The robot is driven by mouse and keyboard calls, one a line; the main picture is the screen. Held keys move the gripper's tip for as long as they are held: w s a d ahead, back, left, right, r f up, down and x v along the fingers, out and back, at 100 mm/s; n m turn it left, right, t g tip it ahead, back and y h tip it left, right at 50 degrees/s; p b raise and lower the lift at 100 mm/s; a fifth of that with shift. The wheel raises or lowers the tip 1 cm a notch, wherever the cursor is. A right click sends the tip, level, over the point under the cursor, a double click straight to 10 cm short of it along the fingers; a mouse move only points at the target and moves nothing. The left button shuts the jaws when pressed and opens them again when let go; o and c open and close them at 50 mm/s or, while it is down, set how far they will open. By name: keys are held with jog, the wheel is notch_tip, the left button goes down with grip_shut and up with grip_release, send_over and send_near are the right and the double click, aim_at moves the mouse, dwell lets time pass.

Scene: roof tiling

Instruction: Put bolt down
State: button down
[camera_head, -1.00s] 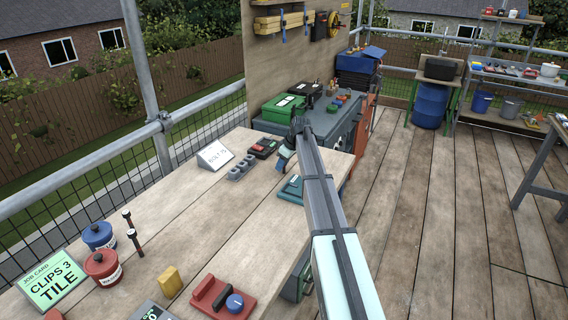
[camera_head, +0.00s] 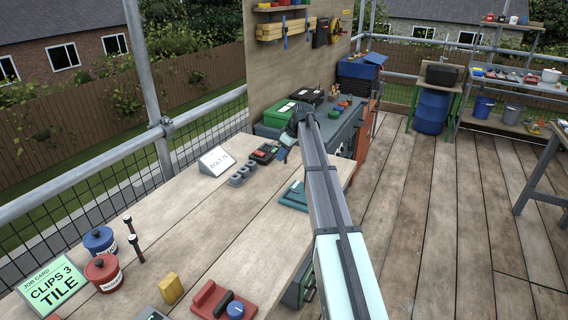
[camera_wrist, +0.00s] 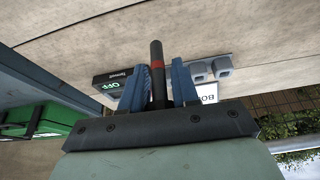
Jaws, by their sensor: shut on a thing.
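My gripper (camera_wrist: 160,88) is shut on a bolt (camera_wrist: 156,62), a dark rod with a red band, in the wrist view. The bolt's end sticks out past the blue fingers. A row of grey blocks (camera_head: 242,175) lies left of and nearer than my gripper, beside a white card reading like BOLT 75 (camera_head: 216,161). The blocks also show in the wrist view (camera_wrist: 222,67), right of the bolt. The bolt appears apart from them.
A teal case (camera_head: 294,196) lies at the bench's right edge. The middle of the bench (camera_head: 190,215) is clear.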

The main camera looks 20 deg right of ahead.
notch_tip(320, 180, up, 2)
jog(key=shift+r, duration=0.1)
jog(key=shift+a, duration=0.15)
jog(key=a+n+g+y, duration=0.1)
jog(key=a+n, duration=0.2)
jog(key=a, duration=2.3)
jog(key=s+a+n+g, duration=0.15)
jog(key=s+a, duration=0.35)
jog(key=a, duration=0.7)
jog(key=s+a+n, duration=0.3)
jog(key=s+a, duration=0.1)
jog(key=a, duration=0.9)
jog(key=shift+y, duration=0.3)
jog(key=shift+f, duration=4.8)
jog(key=shift+f, duration=0.1)
jog(key=c, duration=0.8)
grip_release()
jog(key=shift+c, duration=0.2)
